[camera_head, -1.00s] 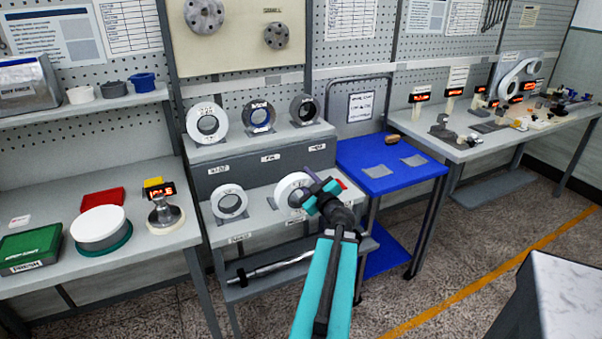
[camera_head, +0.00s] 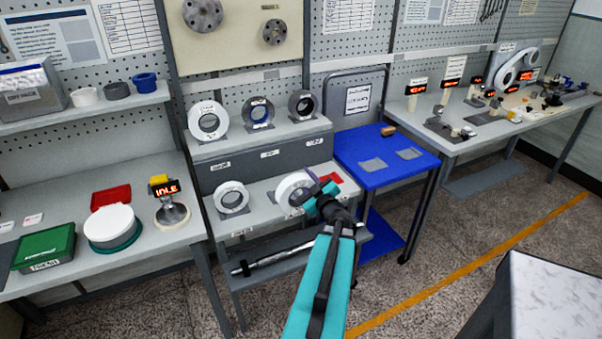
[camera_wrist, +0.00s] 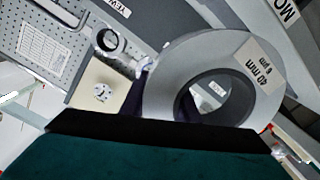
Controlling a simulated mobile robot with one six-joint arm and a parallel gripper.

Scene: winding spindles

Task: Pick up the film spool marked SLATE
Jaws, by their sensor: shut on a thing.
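A pale film spool (camera_head: 291,184) is at the right of the lower shelf of the spool rack, and my gripper (camera_head: 320,198) is at its right side, shut on it. In the wrist view this spool (camera_wrist: 240,105) is large and close, tilted in the picture, with a tag reading 40 mm. The dark edge and teal body of my gripper (camera_wrist: 160,125) cover the lower part of that view and hide the grip. I cannot read the name SLATE on any spool. Whether the held spool touches the shelf is not clear.
Another pale spool (camera_head: 231,197) stands to the left on the lower shelf. Three spools stand on the upper step, including a dark one (camera_head: 301,105). A blue cart (camera_head: 372,180) is just right of the rack. The aisle floor (camera_head: 440,255) is clear.

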